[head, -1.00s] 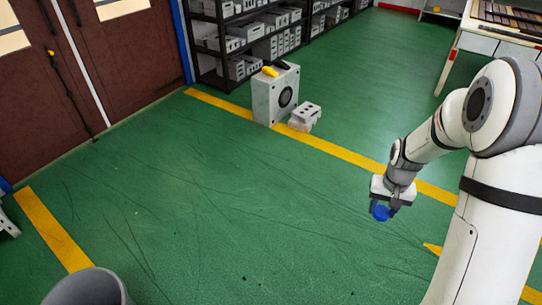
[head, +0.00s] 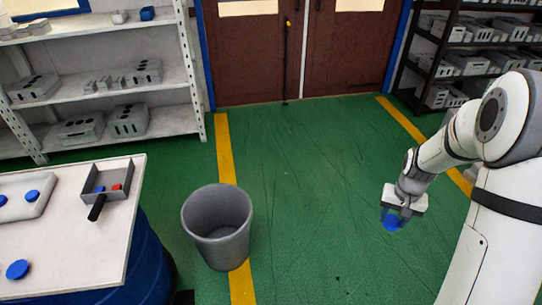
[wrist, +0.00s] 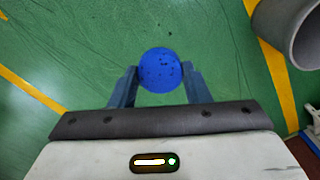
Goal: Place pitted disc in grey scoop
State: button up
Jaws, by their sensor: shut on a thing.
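My gripper (head: 397,213) is shut on a blue disc (head: 391,222) and holds it above the green floor, at the right of the head view. In the wrist view the blue disc (wrist: 160,70) sits between the two fingers and dark pits show on its face. The grey scoop (head: 112,166) with a black handle lies on the white tabletop at the left of the head view, far from my gripper. A small blue piece and a small red piece lie inside the scoop.
A grey bin (head: 219,252) stands on the floor between the table (head: 75,245) and my gripper. A white tray (head: 45,205) with blue discs and a loose blue disc (head: 17,269) are on the table. White shelves (head: 80,103) stand behind. Green floor is clear around my gripper.

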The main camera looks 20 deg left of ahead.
aim_at(114, 174)
jog(key=u, duration=0.2)
jog(key=i, duration=0.15)
jog(key=u, duration=2.25)
jog(key=i, duration=1.55)
jog(key=z, duration=0.25)
